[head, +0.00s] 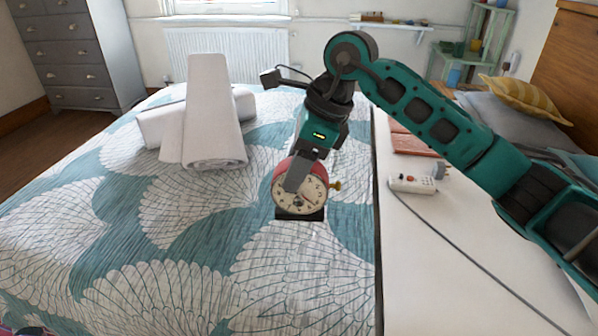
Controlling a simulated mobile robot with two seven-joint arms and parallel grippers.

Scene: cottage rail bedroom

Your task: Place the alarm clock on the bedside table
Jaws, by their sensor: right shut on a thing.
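The alarm clock (313,204) is round, with a red case, a cream dial and a brass knob on its right side. My right gripper (298,178) comes down from above and is shut on it, with a grey finger across the dial. A dark piece shows under the clock. The clock is in front of the bed cover in the picture; I cannot tell its height above it. A long white top (430,255), apparently the bedside table, lies right of the clock and apart from it. My left gripper is out of view.
The bed (190,265) has a teal and white cover with rolled white towels (208,115) on it. The white top holds a power strip (412,184) with a cable running forward and a reddish book (412,143). Its near part is mostly clear. Pillows (528,98) lie behind my right arm.

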